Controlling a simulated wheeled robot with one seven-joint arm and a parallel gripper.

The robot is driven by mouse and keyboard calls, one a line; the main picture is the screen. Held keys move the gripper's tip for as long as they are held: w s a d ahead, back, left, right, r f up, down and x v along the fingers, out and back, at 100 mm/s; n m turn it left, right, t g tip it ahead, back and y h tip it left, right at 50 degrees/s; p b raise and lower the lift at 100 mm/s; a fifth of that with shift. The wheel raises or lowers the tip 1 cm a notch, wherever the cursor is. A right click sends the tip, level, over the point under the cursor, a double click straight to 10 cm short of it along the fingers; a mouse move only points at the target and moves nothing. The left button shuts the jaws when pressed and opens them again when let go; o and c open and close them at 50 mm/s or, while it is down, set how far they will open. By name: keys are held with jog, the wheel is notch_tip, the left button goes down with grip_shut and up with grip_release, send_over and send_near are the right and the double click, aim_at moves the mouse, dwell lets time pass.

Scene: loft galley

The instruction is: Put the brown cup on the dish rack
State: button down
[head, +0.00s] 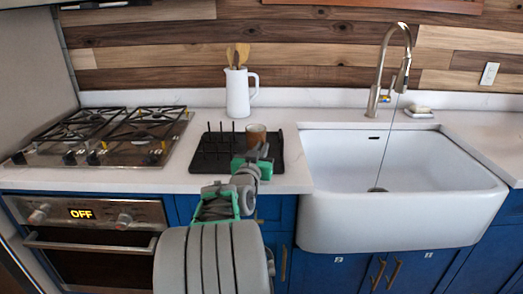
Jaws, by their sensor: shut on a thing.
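The brown cup (256,134) is upright over the right part of the black dish rack (208,161). The rack is a flat tray with upright pegs, lying on the counter between the stove and the sink. My gripper (257,150) reaches in from the front and is shut on the cup. The arm hides the cup's lower part, so I cannot tell whether its base touches the rack.
A gas stove (107,136) stands to the left, and a deep white sink (400,205) with a tall faucet (386,70) to the right. A white pitcher (238,93) with wooden utensils stands behind the rack. A soap dish (418,112) sits behind the sink.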

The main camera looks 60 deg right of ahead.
jog(key=shift+f, duration=0.1)
jog(key=c, duration=1.5)
grip_release()
jog(key=shift+a, duration=0.2)
jog(key=b+v, duration=0.1)
jog(key=v, duration=1)
jog(key=shift+a, duration=0.35)
jog(key=shift+s, duration=0.2)
